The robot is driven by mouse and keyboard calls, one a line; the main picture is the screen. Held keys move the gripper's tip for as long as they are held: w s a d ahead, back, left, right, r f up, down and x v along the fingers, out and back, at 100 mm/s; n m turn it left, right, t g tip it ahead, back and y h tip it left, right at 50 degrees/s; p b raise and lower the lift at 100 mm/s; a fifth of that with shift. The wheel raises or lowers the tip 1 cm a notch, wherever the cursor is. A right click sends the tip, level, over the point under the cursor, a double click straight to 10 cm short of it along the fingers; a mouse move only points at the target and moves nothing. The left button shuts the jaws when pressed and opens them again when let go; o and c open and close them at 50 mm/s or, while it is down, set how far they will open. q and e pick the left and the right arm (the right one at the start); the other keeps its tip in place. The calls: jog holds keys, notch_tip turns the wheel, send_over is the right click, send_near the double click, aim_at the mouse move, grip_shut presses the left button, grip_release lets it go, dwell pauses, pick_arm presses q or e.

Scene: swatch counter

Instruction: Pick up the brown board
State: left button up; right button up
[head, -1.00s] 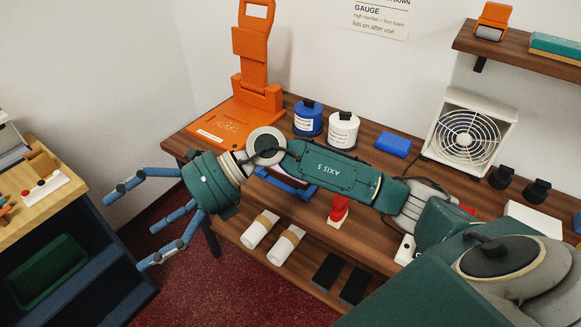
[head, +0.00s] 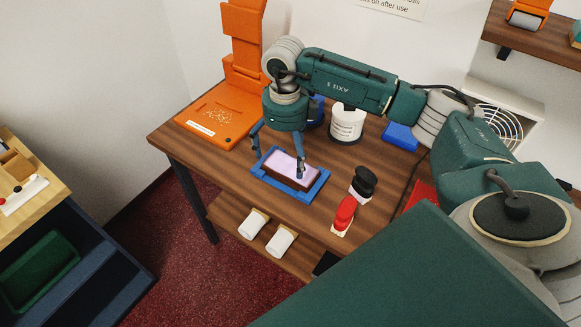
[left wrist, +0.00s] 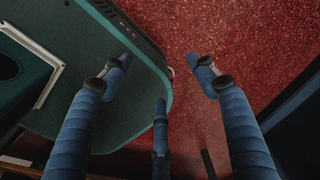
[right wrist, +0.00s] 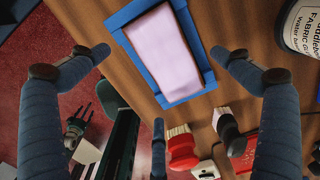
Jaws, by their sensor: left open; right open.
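A lilac slab (head: 293,165) lies inside a blue frame-like tray (head: 262,186) on the wooden counter. A brown edge (head: 284,177) shows under the lilac top; I take it for the brown board, mostly covered. The right wrist view shows the lilac top (right wrist: 165,50) and the blue tray (right wrist: 191,95). My right gripper (head: 279,155) points down, open and empty, above the tray, with its fingers spread about the slab. In the head view I cannot tell whether a finger touches it. My left gripper (left wrist: 163,78) is open and empty over the red carpet.
An orange press (head: 222,115) stands at the counter's left. White rolls (head: 280,240) lie on a lower shelf. A fan (head: 497,120) stands at the right.

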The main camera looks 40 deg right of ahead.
aim_at(285, 169)
jog(key=shift+f, duration=0.35)
jog(key=f+p, duration=0.2)
jog(key=f, duration=0.1)
jog(key=shift+w+a+f, duration=0.15)
jog(key=shift+a+f, duration=0.05)
jog(key=shift+f, duration=0.65)
jog(key=c, duration=1.3)
pick_arm(q)
jog(key=shift+w+d+r, duration=0.3)
jog(key=shift+w+r, duration=0.25)
jog(key=shift+r, duration=0.1)
jog(key=shift+w+d+r, duration=0.25)
jog(key=shift+w+r, duration=0.3)
jog(key=shift+r, duration=0.05)
jog(key=shift+w, duration=0.1)
pick_arm(e)
jog(key=shift+w+r, duration=0.1)
jog(key=shift+r, duration=0.05)
